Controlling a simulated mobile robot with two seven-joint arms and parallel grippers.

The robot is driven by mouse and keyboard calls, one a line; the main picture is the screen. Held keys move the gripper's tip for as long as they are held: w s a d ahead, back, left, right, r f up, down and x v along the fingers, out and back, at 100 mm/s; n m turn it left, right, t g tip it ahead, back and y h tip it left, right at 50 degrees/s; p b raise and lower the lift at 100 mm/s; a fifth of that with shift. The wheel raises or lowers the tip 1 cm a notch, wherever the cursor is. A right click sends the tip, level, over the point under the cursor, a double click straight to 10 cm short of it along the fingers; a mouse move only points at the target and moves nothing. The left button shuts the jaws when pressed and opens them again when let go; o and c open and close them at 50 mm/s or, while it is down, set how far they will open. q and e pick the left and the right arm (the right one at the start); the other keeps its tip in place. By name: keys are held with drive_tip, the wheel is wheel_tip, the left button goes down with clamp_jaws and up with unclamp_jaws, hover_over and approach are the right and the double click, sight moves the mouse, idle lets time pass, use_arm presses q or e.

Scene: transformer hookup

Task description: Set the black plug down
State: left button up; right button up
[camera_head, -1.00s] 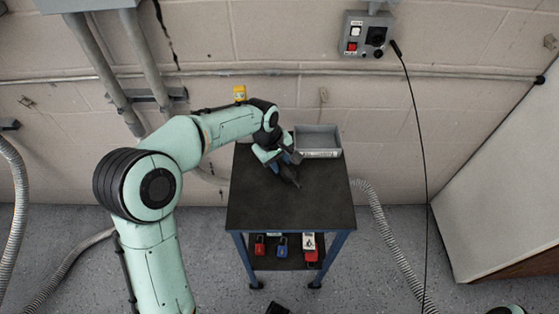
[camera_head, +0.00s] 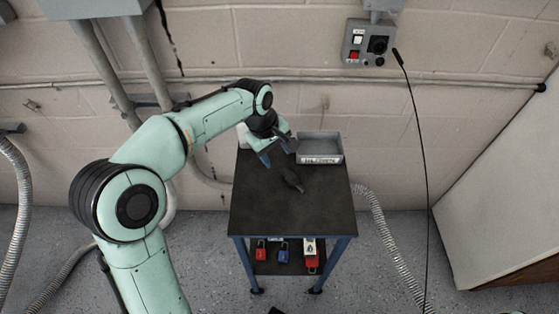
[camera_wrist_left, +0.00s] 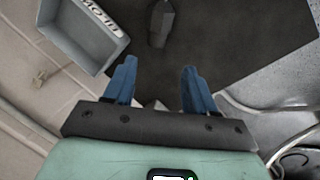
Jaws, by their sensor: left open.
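The black plug (camera_head: 294,181) lies on the dark top of the cart (camera_head: 290,215), a little in front of the grey bin. It also shows in the left wrist view (camera_wrist_left: 160,24), near the top edge and beyond the fingertips. My left gripper (camera_head: 278,152) is open and empty, behind and to the left of the plug and apart from it. Its two blue fingers stand wide apart in the left wrist view (camera_wrist_left: 157,75), with nothing between them. My right gripper is out of view.
The grey bin (camera_head: 320,158) with a label stands at the cart's back right. The lower shelf holds red (camera_head: 261,252) and blue items (camera_head: 284,257). A wall box (camera_head: 371,43) and a hanging black cable (camera_head: 418,150) are at the right. The cart top's front is clear.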

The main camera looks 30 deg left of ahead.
use_arm(q)
drive_tip(key=v, duration=0.4)
idle(0.5)
